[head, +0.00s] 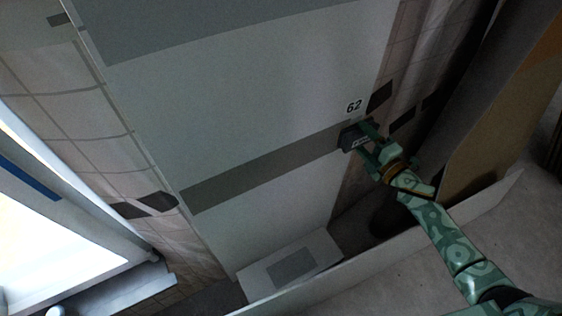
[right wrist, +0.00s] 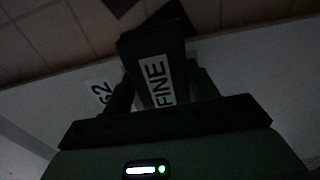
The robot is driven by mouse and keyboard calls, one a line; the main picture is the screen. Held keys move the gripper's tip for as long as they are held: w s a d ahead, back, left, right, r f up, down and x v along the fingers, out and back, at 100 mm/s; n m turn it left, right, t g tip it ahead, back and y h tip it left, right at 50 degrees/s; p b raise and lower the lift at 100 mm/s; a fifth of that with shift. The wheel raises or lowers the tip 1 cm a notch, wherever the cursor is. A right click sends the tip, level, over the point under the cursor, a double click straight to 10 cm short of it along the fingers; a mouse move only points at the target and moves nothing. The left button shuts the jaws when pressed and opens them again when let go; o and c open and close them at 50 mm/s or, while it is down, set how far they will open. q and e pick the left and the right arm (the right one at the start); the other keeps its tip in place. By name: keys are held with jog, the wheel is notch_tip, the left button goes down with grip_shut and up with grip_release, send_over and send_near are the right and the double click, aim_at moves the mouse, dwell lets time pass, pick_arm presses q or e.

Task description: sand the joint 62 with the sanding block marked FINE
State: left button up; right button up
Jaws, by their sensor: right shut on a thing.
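The panel (head: 240,100) is large and pale and fills the middle of the head view. The joint 62 (head: 265,165) is a darker grey band across it, with the number 62 (head: 354,106) printed above its right end. My right gripper (head: 362,141) is shut on the sanding block (head: 351,137), a dark block at the right end of the band. In the right wrist view the block (right wrist: 153,50) shows a white label reading FINE, between the fingers. Whether the block touches the band I cannot tell. My left gripper is not in view.
A bright window (head: 50,230) stands at the lower left. A pale box-like piece with a grey patch (head: 290,264) lies below the panel. A brown board (head: 500,120) leans at the right. Dark patches (head: 380,96) show on the wall beside the panel.

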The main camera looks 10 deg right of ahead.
jog(key=shift+w+d+b, duration=0.2)
jog(key=shift+w+d, duration=0.05)
jog(key=shift+d, duration=0.4)
jog(key=shift+w+d+b, duration=0.15)
jog(key=shift+w+d, duration=0.1)
jog(key=shift+d, duration=0.35)
jog(key=shift+s+a+r, duration=0.15)
jog(key=shift+a, duration=0.2)
jog(key=a, duration=0.1)
jog(key=s+a+p, duration=0.1)
jog(key=a, duration=0.1)
jog(key=a+p, duration=0.1)
jog(key=shift+s+a, duration=0.15)
jog(key=shift+s, duration=0.1)
jog(key=shift+s+a+p, duration=0.15)
jog(key=shift+s+a, duration=0.2)
jog(key=shift+a, duration=0.7)
jog(key=shift+s+a+p, duration=0.2)
jog(key=shift+s+a, duration=0.15)
jog(key=shift+a, duration=0.7)
jog(key=shift+s+a+p, duration=0.15)
jog(key=shift+s+a, duration=0.2)
jog(key=shift+a, duration=0.7)
jog(key=shift+s+d, duration=0.15)
jog(key=shift+s, duration=0.4)
jog(key=p, duration=0.2)
send_near(326, 142)
jog(key=shift+s+d, duration=0.15)
jog(key=shift+s, duration=0.15)
